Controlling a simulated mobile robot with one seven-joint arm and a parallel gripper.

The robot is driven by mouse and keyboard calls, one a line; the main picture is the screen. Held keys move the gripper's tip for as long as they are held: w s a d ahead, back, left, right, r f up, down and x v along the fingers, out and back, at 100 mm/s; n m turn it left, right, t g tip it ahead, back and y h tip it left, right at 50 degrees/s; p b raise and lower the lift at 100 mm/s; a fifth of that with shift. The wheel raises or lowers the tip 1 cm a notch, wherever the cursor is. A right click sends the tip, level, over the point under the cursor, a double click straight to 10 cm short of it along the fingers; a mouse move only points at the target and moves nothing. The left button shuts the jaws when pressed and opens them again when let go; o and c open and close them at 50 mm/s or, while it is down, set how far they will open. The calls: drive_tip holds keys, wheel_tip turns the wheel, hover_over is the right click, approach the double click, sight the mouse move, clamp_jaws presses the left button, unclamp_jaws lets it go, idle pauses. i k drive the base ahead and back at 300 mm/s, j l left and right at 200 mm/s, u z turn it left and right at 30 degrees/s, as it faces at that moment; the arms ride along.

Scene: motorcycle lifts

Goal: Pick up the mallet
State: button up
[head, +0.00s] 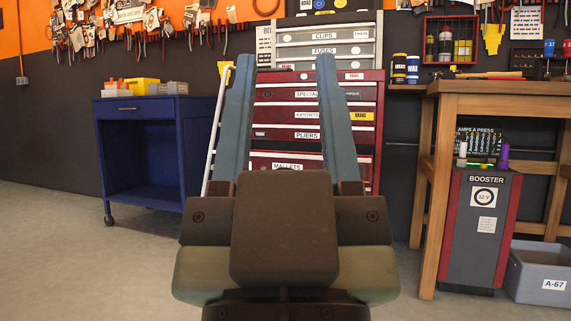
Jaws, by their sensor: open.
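A tool that looks like the mallet (490,75) lies on top of the wooden workbench (490,88) at the right. It shows a thin wooden part at its left and a red part toward its right; it is small in view and I cannot make out its head. My gripper (284,62) fills the middle of the head view, seen from behind. Its two long blue-grey fingers point away from me and stand apart, with nothing seen between them. It is well to the left of the tool and apart from it.
A red drawer chest (368,135) stands behind my gripper, with labelled drawers. A blue cabinet (115,135) on castors is at the left. Under the workbench are a booster box (470,250) and a grey bin (543,268). Floor (60,240) at the left is clear.

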sight(448, 74)
drive_tip(key=k+l+u, duration=0.1)
drive_tip(key=l+u, duration=0.3)
drive_tip(key=l, duration=0.9)
